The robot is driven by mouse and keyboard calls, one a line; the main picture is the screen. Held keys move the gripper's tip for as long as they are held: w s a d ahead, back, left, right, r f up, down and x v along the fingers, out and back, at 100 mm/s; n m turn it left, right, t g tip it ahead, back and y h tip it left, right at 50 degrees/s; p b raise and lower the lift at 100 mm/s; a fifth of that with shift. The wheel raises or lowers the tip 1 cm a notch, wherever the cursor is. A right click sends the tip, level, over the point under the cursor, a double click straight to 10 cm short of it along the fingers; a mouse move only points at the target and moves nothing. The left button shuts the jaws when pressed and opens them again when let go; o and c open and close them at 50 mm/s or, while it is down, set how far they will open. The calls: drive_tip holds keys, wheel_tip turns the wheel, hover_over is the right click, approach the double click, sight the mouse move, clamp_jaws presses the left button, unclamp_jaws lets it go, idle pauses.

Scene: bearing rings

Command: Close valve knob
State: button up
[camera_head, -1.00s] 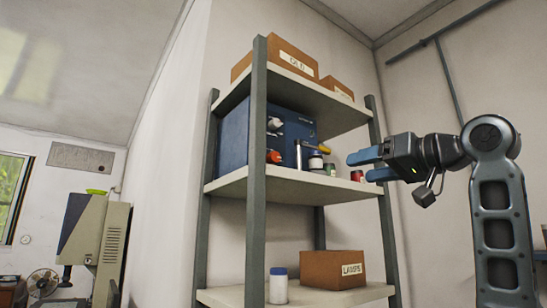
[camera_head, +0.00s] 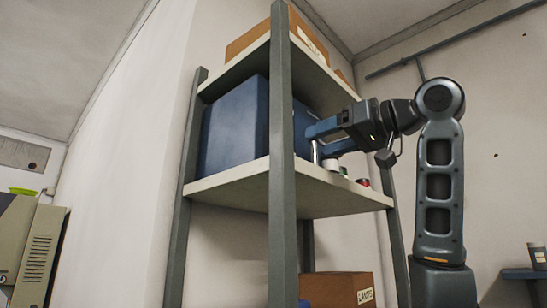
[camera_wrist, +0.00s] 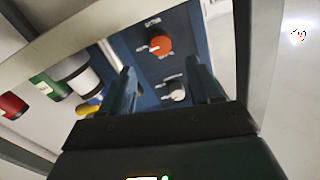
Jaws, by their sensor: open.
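The blue box (camera_head: 234,130) stands on the middle shelf; its knob face is turned mostly away in the head view. The wrist view shows that face (camera_wrist: 135,42) with an orange knob (camera_wrist: 160,45) and a pale grey-white knob (camera_wrist: 176,93). Their labels are too small to read. I cannot tell whether either finger touches.
The shelf's front post (camera_head: 282,190) stands close to my gripper. Jars, one with a green label (camera_wrist: 47,85), and a yellow part (camera_wrist: 88,109) lie left of the fingers in the wrist view. A cardboard box (camera_head: 338,289) sits on the lower shelf.

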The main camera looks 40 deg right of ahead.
drive_tip(key=w, duration=0.2)
drive_tip(key=w+p, duration=0.1)
drive_tip(key=w, duration=0.1)
drive_tip(key=w+p, duration=0.1)
drive_tip(key=w, duration=0.2)
drive_tip(key=shift+a+r, duration=0.1)
drive_tip(key=shift+a, duration=0.15)
drive_tip(key=shift+w, duration=0.65)
drive_tip(key=c, duration=1)
drive_tip(key=shift+c, duration=0.2)
